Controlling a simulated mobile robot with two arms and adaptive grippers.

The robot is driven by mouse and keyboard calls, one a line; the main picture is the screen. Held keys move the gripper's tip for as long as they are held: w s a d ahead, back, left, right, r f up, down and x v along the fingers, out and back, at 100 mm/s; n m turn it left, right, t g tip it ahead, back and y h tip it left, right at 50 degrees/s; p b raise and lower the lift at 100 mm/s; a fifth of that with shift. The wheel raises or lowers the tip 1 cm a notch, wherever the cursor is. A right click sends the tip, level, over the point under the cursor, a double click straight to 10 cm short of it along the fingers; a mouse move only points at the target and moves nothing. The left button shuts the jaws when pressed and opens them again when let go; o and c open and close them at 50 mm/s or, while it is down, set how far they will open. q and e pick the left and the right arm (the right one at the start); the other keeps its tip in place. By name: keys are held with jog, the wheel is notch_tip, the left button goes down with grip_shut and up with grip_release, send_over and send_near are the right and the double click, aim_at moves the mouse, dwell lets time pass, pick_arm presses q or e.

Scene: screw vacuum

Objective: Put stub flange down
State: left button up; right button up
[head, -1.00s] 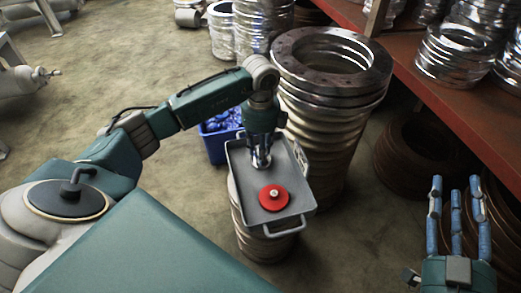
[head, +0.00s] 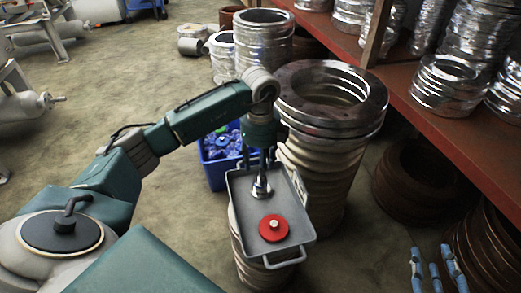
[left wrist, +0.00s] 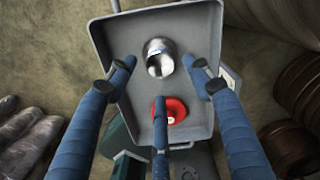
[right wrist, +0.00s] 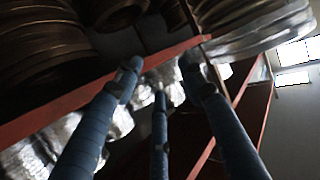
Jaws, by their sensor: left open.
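The stub flange (head: 262,187) is a shiny metal piece standing in the grey tray (head: 240,222), behind a red disc with a pale knob (head: 273,227). My left gripper (head: 260,160) is above the flange. In the left wrist view the flange (left wrist: 159,58) stands in the tray between the spread fingers of my left gripper (left wrist: 158,88), which touch nothing that I can see. The red disc (left wrist: 172,109) is partly behind one finger. My right gripper (head: 433,262) is at the lower right, its fingers apart and empty; it also shows in the right wrist view (right wrist: 160,80).
The tray rests on a stack of metal rings (head: 250,268). A tall stack of large flanges (head: 330,150) stands right behind it. A blue bin (head: 214,172) is to the left. A red shelf (head: 440,115) with metal rings runs along the right. The floor at left is open.

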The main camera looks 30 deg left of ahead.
pick_arm(q)
notch_tip(320, 180, up, 6)
jog(key=p, duration=0.1)
pick_arm(e)
jog(key=s+d+f+g+h, duration=0.1)
jog(key=s+d+f+g, duration=0.1)
jog(key=s+f+g, duration=0.2)
notch_tip(320, 180, down, 4)
jog(key=shift+s+d+r+g, duration=0.1)
jog(key=shift+s+d+g, duration=0.25)
jog(key=shift+s, duration=0.7)
